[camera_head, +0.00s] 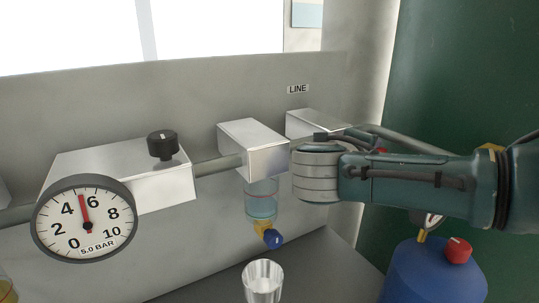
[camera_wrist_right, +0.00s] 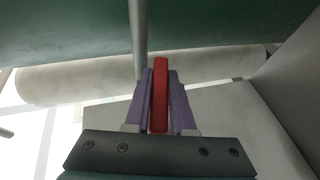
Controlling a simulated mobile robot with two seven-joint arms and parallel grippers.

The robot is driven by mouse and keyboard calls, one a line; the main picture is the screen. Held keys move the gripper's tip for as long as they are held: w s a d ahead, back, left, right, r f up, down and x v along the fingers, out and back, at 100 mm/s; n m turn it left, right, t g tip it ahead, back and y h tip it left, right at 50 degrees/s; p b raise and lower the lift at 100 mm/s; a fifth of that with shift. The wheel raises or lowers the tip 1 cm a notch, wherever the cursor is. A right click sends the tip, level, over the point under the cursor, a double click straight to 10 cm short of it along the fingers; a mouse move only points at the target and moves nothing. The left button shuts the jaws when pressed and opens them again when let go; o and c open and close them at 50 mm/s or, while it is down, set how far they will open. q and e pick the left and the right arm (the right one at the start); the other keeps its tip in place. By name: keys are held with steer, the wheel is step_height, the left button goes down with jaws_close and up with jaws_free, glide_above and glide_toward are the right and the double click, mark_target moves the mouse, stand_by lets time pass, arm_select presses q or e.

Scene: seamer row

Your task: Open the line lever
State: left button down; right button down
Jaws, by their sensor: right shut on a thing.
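The line lever is a red bar (camera_wrist_right: 159,95) in the right wrist view. It stands between the two purple fingers of my right gripper (camera_wrist_right: 160,100), which is shut on it. A grey pipe (camera_wrist_right: 138,38) runs up past the fingers in the wrist view. My left gripper is not in view.
A round gauge (camera_head: 84,219) reading a little above 5 is at the left, near a block with a black knob (camera_head: 162,144). A clear bowl (camera_head: 261,203) with a blue drain valve (camera_head: 272,239) hangs over a metal cup (camera_head: 263,280). A blue container (camera_head: 432,276) stands below my right arm.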

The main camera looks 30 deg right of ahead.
steer(key=shift+r+h+b, duration=0.15)
steer(key=shift+h+b, duration=0.2)
steer(key=shift+h, duration=0.15)
steer(key=shift+n, duration=0.3)
steer(key=c, duration=0.8)
jaws_free()
steer(key=shift+o, duration=0.2)
steer(key=shift+r, duration=0.1)
steer(key=v, duration=0.9)
steer(key=shift+s+a, duration=0.3)
steer(key=shift+a, duration=0.05)
